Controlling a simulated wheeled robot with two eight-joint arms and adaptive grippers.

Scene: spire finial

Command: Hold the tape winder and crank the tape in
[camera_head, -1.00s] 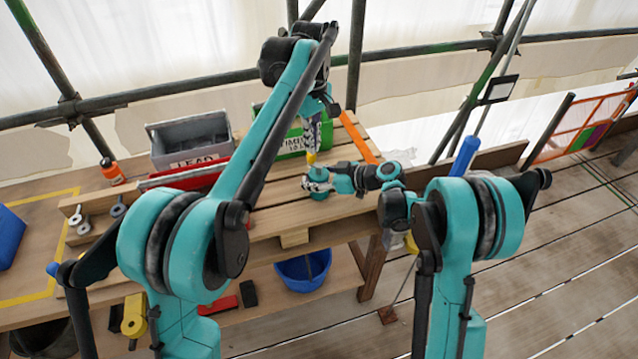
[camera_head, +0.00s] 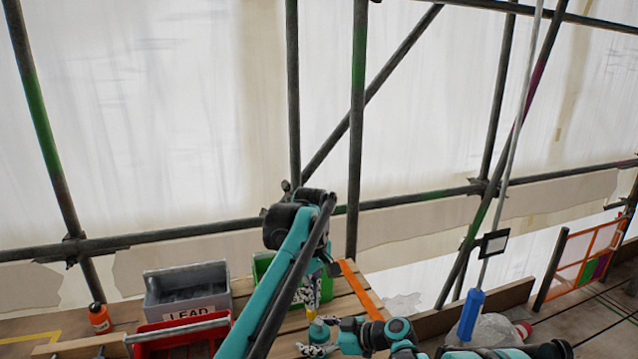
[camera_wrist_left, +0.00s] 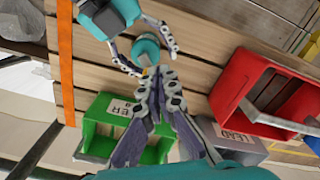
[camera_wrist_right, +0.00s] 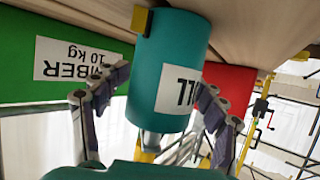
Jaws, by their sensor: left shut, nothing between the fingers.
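The tape winder, a teal cylinder (camera_wrist_right: 172,60) with a white label, stands between the fingers of my right gripper (camera_wrist_right: 165,90) in the right wrist view.
A grey bin marked LEAD (camera_head: 187,290), a red bin (camera_head: 180,335) and a green bin (camera_head: 262,265) stand left of and behind the winder. An orange strip (camera_head: 361,290) lies on the slats. Scaffold poles (camera_head: 357,120) rise behind the bench.

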